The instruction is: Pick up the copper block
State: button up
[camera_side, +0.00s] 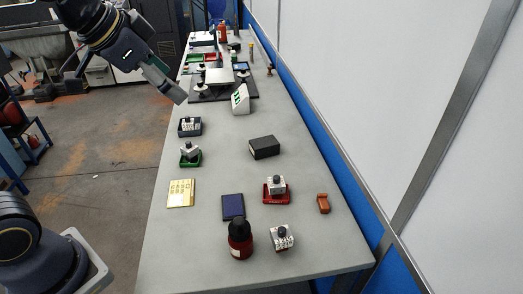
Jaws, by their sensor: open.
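The copper block (323,203) is a small orange-brown piece on the table (215,265), near its right edge. It lies to the right of a red tray. My gripper (178,93) is open and in the air at the upper left, over the table's left edge. It is far from the copper block and points down to the right. Nothing shows between its fingers, though they are small in this view.
A red tray (287,197) and a green tray (183,161) hold metal parts. A dark bottle (240,243), dark blue plate (233,206), yellow plate (181,193) and black box (264,147) stand around. A wall runs along the right.

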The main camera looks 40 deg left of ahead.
jog(key=w+d+m+h, duration=0.1)
jog(key=w+d+m, duration=0.3)
jog(key=w, duration=0.5)
jog(key=m+g+h, duration=0.1)
jog(key=g+h, duration=0.1)
jog(key=g, duration=0.3)
send_over(323, 201)
jog(key=s+a, duration=0.2)
jog(key=f, duration=3)
jog(key=shift+w+f, duration=0.1)
jog(key=shift+w, duration=0.1)
jog(key=x, duration=0.5)
jog(key=shift+w+d+f, duration=0.1)
jog(key=shift+d+f, duration=0.05)
jog(key=shift+f, duration=0.15)
jog(key=c, duration=1.4)
jog(key=shift+r+t, duration=0.1)
jog(key=shift+t, duration=0.2)
jog(key=shift+c, duration=0.4)
